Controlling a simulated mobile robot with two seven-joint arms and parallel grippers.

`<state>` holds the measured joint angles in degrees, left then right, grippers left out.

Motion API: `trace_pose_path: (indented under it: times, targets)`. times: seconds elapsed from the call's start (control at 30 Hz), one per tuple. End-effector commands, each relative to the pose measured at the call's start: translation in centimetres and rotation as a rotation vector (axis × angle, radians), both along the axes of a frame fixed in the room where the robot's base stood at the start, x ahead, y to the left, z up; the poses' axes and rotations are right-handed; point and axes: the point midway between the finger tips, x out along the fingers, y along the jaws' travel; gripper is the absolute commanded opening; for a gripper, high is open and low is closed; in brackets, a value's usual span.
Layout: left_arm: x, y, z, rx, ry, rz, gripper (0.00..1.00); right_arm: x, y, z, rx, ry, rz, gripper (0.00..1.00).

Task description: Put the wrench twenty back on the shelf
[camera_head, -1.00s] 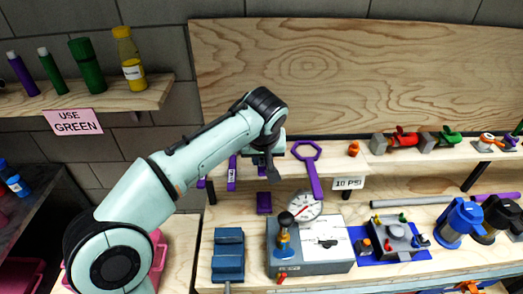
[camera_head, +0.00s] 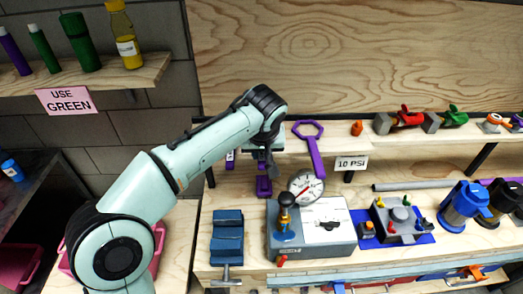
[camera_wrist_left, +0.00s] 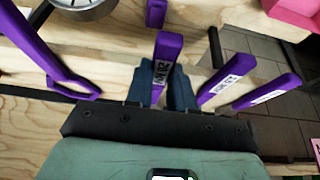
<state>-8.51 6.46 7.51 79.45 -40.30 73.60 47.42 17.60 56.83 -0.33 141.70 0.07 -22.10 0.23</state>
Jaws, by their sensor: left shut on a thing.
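My left gripper (camera_head: 264,168) is in front of the wooden shelf (camera_head: 338,146) at the back of the bench. In the left wrist view its two blue-grey fingers (camera_wrist_left: 167,88) are shut on a purple wrench (camera_wrist_left: 168,50) whose label seems to read 20 MM. The wrench's far end is hidden by the gripper. A purple wrench with a hexagonal ring (camera_head: 314,150) hangs at the shelf, right of the gripper. It shows at the left in the wrist view (camera_wrist_left: 38,55). Two labelled purple wrenches (camera_wrist_left: 228,85) (camera_wrist_left: 268,92) are on the other side. My right gripper is not in view.
The 10 PSI sign (camera_head: 352,163) is on the shelf's front. Valves (camera_head: 405,118) stand on the shelf further right. A pink bin (camera_head: 158,245) is at lower left.

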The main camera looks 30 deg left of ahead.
Motion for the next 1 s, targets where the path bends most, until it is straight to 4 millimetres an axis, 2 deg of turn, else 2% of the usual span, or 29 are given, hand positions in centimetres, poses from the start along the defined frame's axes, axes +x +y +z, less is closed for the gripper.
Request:
trace_pose_path:
  times: [0.43,0.47,0.53,0.57,0.87,1.0]
  targets:
    - [0.0,0.0,-0.7,0.0,0.0,0.0,0.0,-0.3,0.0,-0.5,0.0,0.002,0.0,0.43]
    - [0.0,0.0,-0.7,0.0,0.0,0.0,0.26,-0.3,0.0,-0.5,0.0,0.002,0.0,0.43]
    - [0.0,0.0,-0.6,0.0,0.0,0.0,0.49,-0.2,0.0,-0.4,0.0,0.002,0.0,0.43]
    - [0.0,0.0,-0.6,0.0,0.0,0.0,0.52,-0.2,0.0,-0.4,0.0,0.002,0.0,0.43]
    - [-0.1,-0.1,-0.5,0.0,0.001,-0.001,0.52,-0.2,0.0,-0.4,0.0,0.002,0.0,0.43]
    - [-0.5,-0.4,0.8,0.0,-0.001,-0.001,0.52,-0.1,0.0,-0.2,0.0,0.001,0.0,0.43]
